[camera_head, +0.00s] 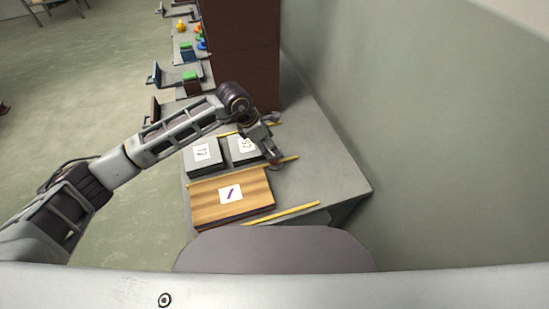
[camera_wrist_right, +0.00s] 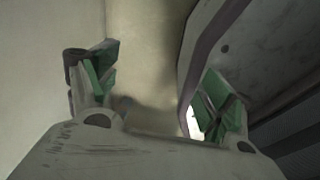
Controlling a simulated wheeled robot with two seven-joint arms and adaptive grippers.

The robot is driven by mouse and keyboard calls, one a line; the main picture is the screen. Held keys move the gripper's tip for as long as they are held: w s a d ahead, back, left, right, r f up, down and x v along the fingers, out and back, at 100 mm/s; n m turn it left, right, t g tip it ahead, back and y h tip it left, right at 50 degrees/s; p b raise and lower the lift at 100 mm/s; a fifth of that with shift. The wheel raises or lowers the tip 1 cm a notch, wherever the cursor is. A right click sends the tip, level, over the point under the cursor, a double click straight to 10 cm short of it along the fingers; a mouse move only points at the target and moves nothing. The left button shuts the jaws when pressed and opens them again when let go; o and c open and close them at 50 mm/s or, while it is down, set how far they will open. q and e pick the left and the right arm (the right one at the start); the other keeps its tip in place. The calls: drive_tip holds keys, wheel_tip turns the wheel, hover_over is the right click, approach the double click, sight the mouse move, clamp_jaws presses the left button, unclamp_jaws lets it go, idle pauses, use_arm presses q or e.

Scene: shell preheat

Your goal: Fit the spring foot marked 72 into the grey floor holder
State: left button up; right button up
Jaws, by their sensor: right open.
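I cannot make out for certain a spring foot marked 72 in the head view. Two dark grey blocks with white number cards lie on the grey table: a left block (camera_head: 203,169) and a right block (camera_head: 235,155). Their numbers are too small to read surely. My left gripper (camera_head: 274,155) points down at the right edge of the right block; whether its fingers are open or shut is unclear. My right gripper (camera_wrist_right: 160,105) shows only in its wrist view, its green-padded fingers wide apart with nothing between them. I cannot identify the grey floor holder.
A striped wooden block (camera_head: 215,212) with a marked card lies at the table's near left. Yellow strips (camera_head: 290,213) lie on the table (camera_head: 325,165). A brown panel (camera_head: 243,50) stands behind, and a wall is on the right. The table's right side is bare.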

sight(274, 158)
use_arm(q)
drive_tip(key=x, duration=0.4)
drive_tip(key=shift+d+f, duration=0.15)
drive_tip(key=shift+f, duration=0.15)
use_arm(e)
drive_tip(key=shift+s+a+r, duration=0.1)
drive_tip(key=shift+s+a, duration=0.2)
drive_tip(key=shift+s, duration=0.45)
